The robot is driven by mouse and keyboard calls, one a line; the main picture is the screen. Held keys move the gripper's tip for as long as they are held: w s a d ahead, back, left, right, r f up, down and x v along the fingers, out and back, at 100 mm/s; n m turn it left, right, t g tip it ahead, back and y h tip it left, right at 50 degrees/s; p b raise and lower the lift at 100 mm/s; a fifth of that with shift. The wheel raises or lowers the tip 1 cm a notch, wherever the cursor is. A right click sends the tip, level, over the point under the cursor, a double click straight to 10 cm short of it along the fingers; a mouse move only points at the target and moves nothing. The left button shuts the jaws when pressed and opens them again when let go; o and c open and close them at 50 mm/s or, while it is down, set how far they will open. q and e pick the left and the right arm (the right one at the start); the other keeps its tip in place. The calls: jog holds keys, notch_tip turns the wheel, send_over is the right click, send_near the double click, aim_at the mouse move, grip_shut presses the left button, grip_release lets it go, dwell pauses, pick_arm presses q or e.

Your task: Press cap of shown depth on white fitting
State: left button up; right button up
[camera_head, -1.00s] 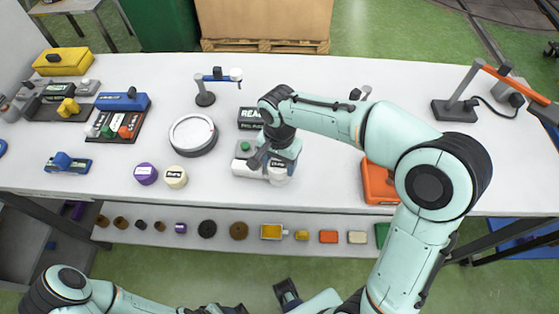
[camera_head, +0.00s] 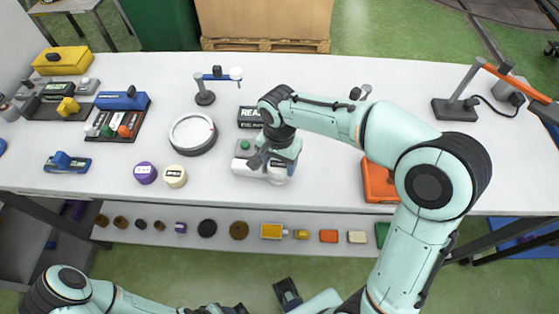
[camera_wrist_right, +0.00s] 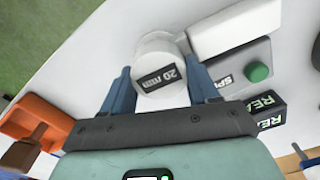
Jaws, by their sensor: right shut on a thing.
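My right gripper (camera_wrist_right: 160,88) has its blue fingers on both sides of a white round cap (camera_wrist_right: 152,50) with a dark "20 mm" label. The cap is at the end of the white fitting (camera_wrist_right: 237,25), which also shows in the head view (camera_head: 246,168). The fitting lies along a grey box (camera_wrist_right: 240,72) with a green button. In the head view my right gripper (camera_head: 268,160) partly covers the fitting and cap. I cannot tell how far the cap is on.
A dark "REA..." sign (camera_head: 250,117) stands behind the box. Left of the fitting are a cream cap (camera_head: 175,176), a purple cap (camera_head: 146,173) and a round dial (camera_head: 193,132). An orange case (camera_head: 378,182) lies to the right, under my arm. The front middle of the table is clear.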

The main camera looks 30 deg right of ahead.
aim_at(279, 163)
jog(key=o, duration=1.1)
pick_arm(q)
jog(key=shift+w+r+p, duration=0.3)
jog(key=shift+r+p, duration=0.25)
jog(key=shift+r, duration=0.05)
jog(key=shift+w+r+p, duration=0.25)
jog(key=shift+r+p, duration=0.25)
jog(key=shift+r, duration=0.1)
pick_arm(e)
notch_tip(279, 163, up, 13)
jog(key=shift+r, duration=0.2)
